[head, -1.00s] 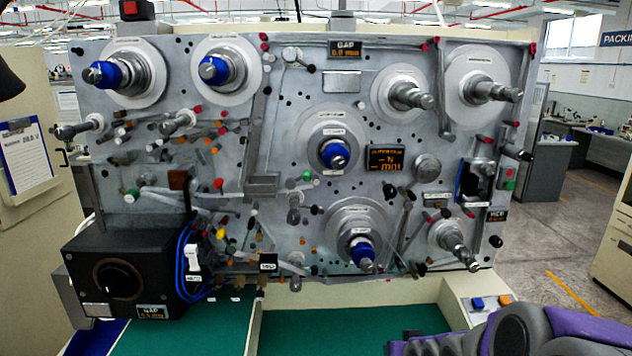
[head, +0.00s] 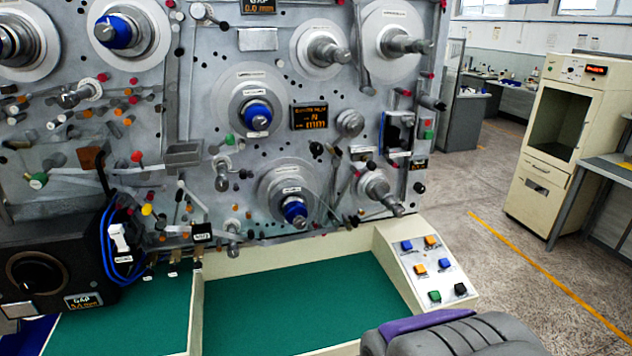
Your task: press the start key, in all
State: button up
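A sloped cream key panel (head: 385,240) stands at the lower right of the machine in the head view. It carries a blue key (head: 406,246) and an orange key (head: 431,241) at the top, an orange key (head: 420,269) and a blue key (head: 445,264) in the middle, and a green key (head: 435,296) and a black key (head: 460,289) at the bottom. I cannot read which key is marked start. Part of my grey and purple arm shows below the panel, apart from the keys in the picture. My gripper's fingers are not visible.
The upright winding machine face (head: 240,180) has several projecting spindles above the green work surface (head: 290,300). A black gap unit (head: 70,235) is at the left. A cream cabinet (head: 540,190) stands at the right, with open floor (head: 500,240) before it.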

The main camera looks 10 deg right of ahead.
aim_at(434, 294)
jog(key=l+z, duration=0.15)
jog(key=z, duration=0.3)
jog(key=l+z, duration=0.15)
jog(key=z, duration=0.3)
